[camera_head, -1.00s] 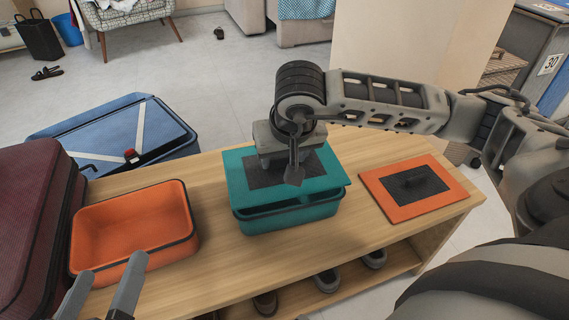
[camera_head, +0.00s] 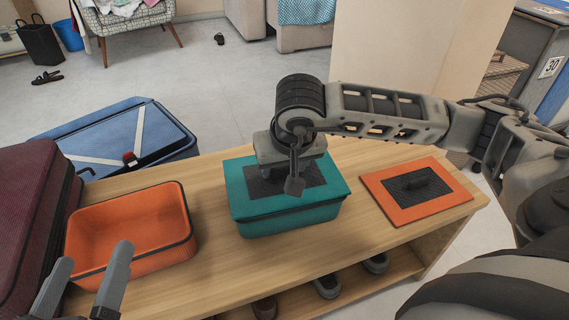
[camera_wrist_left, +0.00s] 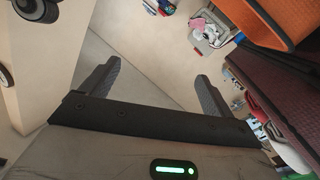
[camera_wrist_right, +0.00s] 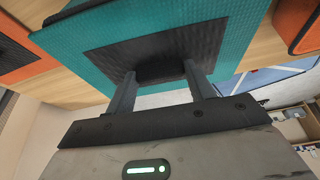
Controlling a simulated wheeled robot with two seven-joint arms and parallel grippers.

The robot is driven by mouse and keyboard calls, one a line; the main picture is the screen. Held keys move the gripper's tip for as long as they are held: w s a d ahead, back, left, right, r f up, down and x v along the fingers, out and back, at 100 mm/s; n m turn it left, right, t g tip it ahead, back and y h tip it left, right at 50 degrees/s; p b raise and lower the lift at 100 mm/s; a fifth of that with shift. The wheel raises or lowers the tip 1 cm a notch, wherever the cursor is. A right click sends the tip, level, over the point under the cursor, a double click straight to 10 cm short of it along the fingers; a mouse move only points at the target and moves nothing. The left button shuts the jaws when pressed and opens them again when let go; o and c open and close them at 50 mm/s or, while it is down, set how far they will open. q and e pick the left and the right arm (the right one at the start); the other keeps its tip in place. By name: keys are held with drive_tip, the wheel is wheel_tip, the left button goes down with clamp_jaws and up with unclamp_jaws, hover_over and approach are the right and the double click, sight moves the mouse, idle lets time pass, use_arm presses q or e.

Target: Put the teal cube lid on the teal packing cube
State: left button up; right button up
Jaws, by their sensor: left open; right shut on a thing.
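The teal cube lid (camera_head: 325,188) has a dark mesh panel and lies over the top of the teal packing cube (camera_head: 290,222) on the bench. Its edges look lined up with the cube's rim; whether it is fully seated I cannot tell. My right gripper (camera_head: 293,180) is above the lid, and the right wrist view shows its fingers (camera_wrist_right: 160,85) shut on the lid's dark handle (camera_wrist_right: 160,70). The lid (camera_wrist_right: 85,45) fills much of that view. My left gripper (camera_head: 85,285) is open and empty at the lower left, near the orange cube; its fingers also show in the left wrist view (camera_wrist_left: 155,90).
An open orange packing cube (camera_head: 180,245) stands left of the teal one, and an orange lid (camera_head: 450,190) lies to its right. A maroon suitcase (camera_head: 30,225) is at the far left. A blue suitcase (camera_head: 165,125) is behind the wooden bench (camera_head: 245,270). Shoes sit on the shelf below.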

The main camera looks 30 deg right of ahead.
drive_tip(key=shift+f, duration=0.1)
use_arm(q)
drive_tip(key=shift+w+r, duration=0.25)
drive_tip(key=shift+r, duration=0.15)
use_arm(e)
drive_tip(key=o, duration=0.9)
drive_tip(key=shift+o, duration=0.2)
